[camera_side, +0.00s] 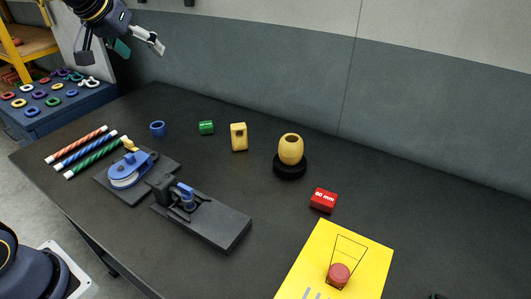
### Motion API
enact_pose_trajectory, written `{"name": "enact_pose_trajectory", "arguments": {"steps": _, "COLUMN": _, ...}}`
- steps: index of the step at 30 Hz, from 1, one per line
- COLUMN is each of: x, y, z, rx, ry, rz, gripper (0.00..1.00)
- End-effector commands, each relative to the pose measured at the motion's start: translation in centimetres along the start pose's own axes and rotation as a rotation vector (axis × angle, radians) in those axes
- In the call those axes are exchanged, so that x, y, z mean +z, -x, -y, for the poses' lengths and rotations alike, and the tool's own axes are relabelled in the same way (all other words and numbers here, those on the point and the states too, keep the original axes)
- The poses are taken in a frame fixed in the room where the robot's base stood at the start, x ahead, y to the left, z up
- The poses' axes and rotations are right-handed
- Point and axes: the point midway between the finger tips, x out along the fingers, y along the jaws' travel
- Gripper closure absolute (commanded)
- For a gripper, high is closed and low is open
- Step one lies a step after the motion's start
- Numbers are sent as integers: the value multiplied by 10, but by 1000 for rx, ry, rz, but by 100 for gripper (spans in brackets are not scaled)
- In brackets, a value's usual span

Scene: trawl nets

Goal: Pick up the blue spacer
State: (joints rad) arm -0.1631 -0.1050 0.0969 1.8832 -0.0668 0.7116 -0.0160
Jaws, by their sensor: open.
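A blue spacer (157,128), a short hollow ring, sits upright on the dark table at the left, towards the back. It stands apart from the other parts. My gripper (120,46) is at the top left, high above the table's far left part.
Red, blue and green rods (86,151), a blue pulley fixture (130,169) and a dark clamp fixture (205,212) lie in front. A blue cabinet (66,112) holding coloured rings stands left.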

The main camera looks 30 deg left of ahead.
Motion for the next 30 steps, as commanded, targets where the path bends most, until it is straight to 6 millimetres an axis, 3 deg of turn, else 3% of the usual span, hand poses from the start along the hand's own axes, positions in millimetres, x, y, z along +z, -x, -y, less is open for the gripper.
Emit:
{"name": "enact_pose_trajectory", "arguments": {"steps": 1, "x": -14, "y": -30, "z": 20, "rx": -35, "ry": 37, "rz": 23, "gripper": 15}}
{"name": "enact_pose_trajectory", "arguments": {"steps": 5, "x": -34, "y": -99, "z": 72, "rx": -116, "ry": 117, "rz": 71, "gripper": 15}}
{"name": "enact_pose_trajectory", "arguments": {"steps": 9, "x": -22, "y": -160, "z": 122, "rx": -183, "ry": 177, "rz": 145, "gripper": 15}}
{"name": "enact_pose_trajectory", "arguments": {"steps": 12, "x": -3, "y": -186, "z": 145, "rx": -211, "ry": 203, "rz": 201, "gripper": 15}}
{"name": "enact_pose_trajectory", "arguments": {"steps": 19, "x": 20, "y": -218, "z": 164, "rx": -228, "ry": 227, "rz": 246, "gripper": 15}}
{"name": "enact_pose_trajectory", "arguments": {"steps": 30, "x": 42, "y": -295, "z": 178, "rx": -226, "ry": 225, "rz": 244, "gripper": 15}}
